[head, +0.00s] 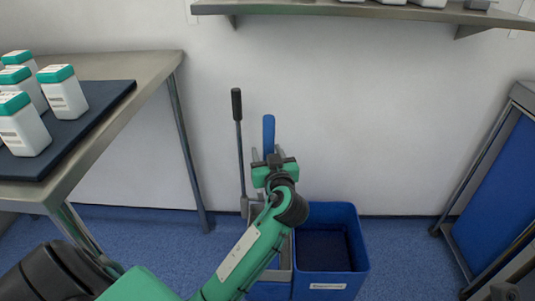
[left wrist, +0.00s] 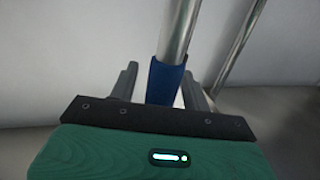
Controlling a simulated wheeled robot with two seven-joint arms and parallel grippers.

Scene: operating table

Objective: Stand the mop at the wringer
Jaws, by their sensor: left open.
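The mop (head: 268,132) stands upright behind my left gripper in the head view, its blue handle end showing above the gripper. In the left wrist view its blue sleeve (left wrist: 162,82) and metal pole lie between the two fingers. My left gripper (head: 275,161) is open around the handle, with gaps visible beside the sleeve in the left wrist view (left wrist: 159,75). The wringer's lever (head: 238,130), with a black grip, rises just left of the mop. The lower mop and most of the wringer are hidden by my arm. My right gripper is not clearly visible.
A blue bucket (head: 345,250) stands on the blue floor against the wall. A steel table (head: 150,75) with a dark mat and several bottles is at the left. A blue-panelled cart (head: 500,195) is at the right. A steel shelf (head: 370,11) hangs above.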

